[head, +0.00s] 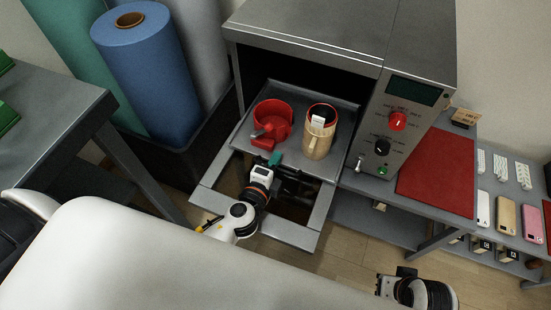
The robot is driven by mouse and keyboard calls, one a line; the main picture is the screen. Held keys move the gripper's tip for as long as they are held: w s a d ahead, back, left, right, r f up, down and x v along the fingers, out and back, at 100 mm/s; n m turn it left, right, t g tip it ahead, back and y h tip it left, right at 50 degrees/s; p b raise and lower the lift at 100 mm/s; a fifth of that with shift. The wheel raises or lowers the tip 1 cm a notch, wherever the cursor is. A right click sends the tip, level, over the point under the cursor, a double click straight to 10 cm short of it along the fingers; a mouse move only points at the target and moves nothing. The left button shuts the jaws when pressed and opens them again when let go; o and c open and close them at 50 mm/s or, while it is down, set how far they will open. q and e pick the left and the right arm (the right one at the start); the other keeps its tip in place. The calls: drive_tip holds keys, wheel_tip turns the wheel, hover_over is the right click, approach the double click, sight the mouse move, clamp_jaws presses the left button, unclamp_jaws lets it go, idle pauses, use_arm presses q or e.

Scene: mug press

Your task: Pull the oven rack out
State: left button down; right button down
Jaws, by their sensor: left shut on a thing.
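The oven rack (225,146) is a grey metal tray sticking partly out of the open oven (300,45).
The control panel (400,125) stands right of the opening. A red mat (437,176) and several phones (507,214) lie on the right table. A blue roll (150,75) stands at the left. Floor is clear in front of the door.

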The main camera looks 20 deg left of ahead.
use_arm(q)
drive_tip(key=c, duration=1.8)
unclamp_jaws()
drive_tip(key=shift+s, duration=0.1)
